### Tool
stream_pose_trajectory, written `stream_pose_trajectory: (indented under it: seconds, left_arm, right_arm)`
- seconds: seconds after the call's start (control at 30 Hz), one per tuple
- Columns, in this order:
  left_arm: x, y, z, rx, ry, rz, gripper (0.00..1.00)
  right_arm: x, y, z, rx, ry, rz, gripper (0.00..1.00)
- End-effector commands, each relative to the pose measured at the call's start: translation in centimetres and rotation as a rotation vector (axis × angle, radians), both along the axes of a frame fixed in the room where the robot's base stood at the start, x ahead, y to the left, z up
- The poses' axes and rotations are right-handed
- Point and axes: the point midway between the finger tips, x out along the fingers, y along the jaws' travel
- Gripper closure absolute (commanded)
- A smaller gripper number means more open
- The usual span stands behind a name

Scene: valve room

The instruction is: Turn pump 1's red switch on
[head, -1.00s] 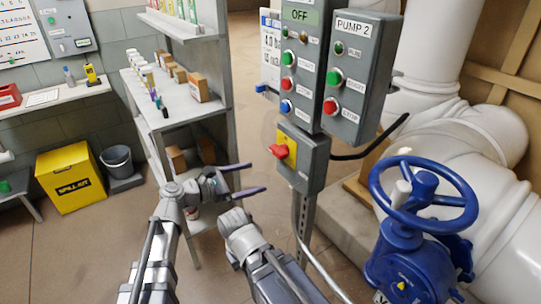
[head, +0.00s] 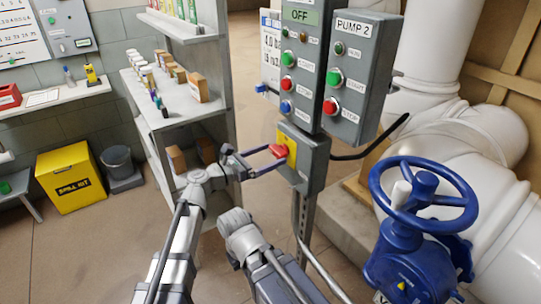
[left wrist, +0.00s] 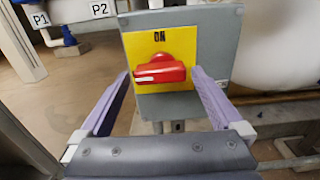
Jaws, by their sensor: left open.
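The red switch (head: 279,151) is a handle on a yellow plate (left wrist: 193,44) on the front of a grey box (head: 315,163) below the panel marked OFF. In the left wrist view the handle (left wrist: 160,70) lies about level, with a white mark at its left end and the word ON above it. My left gripper (head: 264,161) is open, its two purple fingers reaching to either side of the handle. In the left wrist view both fingers (left wrist: 157,100) stand apart from the handle. My right arm shows low in the head view, but its gripper fingers do not.
The PUMP 2 panel (head: 357,75) is at the upper right of the switch box. A blue handwheel valve (head: 424,195) stands at the right by white pipes (head: 450,140). A shelf (head: 185,105) with small goods is at the left. A yellow spill kit bin (head: 70,178) stands further left.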

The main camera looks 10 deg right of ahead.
Motion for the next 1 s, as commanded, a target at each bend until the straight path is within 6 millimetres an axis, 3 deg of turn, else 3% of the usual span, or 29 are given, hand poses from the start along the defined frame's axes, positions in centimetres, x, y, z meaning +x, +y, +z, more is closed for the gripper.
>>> stream_pose_trajectory:
  seconds: [0.37, 1.0]
  left_arm:
    - [0.16, -0.55, -0.01, 0.000, 0.000, 0.000, 0.00]
    - [0.14, -0.51, -0.01, 0.000, -0.001, 0.000, 0.72]
  right_arm:
    - [0.00, 0.00, 0.00, 0.000, 0.000, 0.000, 1.00]
    - [0.00, 0.00, 0.00, 0.000, 0.000, 0.000, 1.00]
